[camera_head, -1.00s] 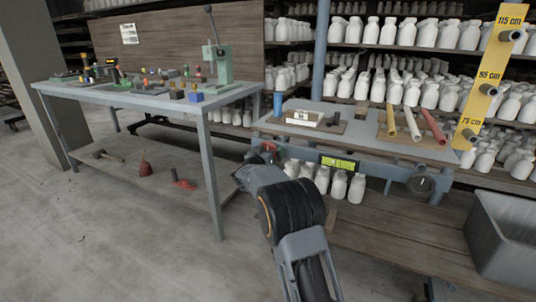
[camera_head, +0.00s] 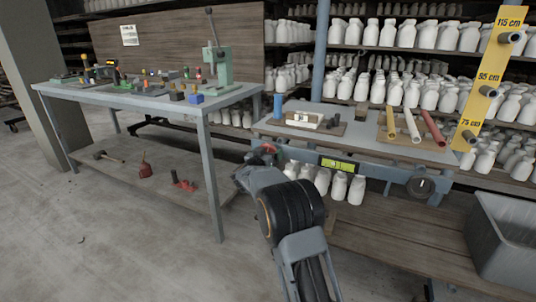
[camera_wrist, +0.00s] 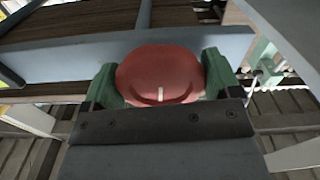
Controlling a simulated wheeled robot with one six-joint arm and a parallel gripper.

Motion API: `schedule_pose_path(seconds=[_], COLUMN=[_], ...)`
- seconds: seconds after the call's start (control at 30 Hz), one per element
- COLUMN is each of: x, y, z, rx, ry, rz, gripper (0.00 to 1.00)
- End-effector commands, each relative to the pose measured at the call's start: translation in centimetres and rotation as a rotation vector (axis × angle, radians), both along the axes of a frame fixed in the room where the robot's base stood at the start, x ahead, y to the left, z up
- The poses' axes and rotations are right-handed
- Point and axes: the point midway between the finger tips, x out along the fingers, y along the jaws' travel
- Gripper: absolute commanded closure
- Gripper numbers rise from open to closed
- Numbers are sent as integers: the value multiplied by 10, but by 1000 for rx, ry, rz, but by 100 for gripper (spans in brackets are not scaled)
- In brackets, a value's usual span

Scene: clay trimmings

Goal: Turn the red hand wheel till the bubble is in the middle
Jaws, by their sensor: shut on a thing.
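The red hand wheel (camera_head: 267,149) sits at the left front of the grey-blue bench (camera_head: 385,175). It also shows in the wrist view (camera_wrist: 160,72) as a round red disc with a short white mark near its lower middle. My gripper (camera_wrist: 161,82) has its green fingers on either side of the disc and is shut on it. In the head view my wrist partly hides the wheel. A yellow-green level vial (camera_head: 338,163) is on the bench's front edge. The bubble inside it is too small to place surely.
A black round dial (camera_head: 421,187) hangs at the bench's right front. Coloured rods (camera_head: 412,124) and a white block (camera_head: 302,119) lie on its top. A workbench (camera_head: 150,95) with tools stands at the left. A grey bin (camera_head: 503,235) is at the lower right.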

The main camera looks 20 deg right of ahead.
Motion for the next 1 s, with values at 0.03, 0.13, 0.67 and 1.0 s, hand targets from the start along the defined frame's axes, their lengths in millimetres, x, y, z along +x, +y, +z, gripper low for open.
schedule_pose_path(seconds=[0.03,0.13,0.67,1.0], x=[0,0,2,2], y=[0,0,2,2], z=[1,1,-1,-1], rx=[19,70,409,627], ry=[-19,-75,-445,-683], rz=[0,-1,0,-1], gripper=[40,40,40,40])
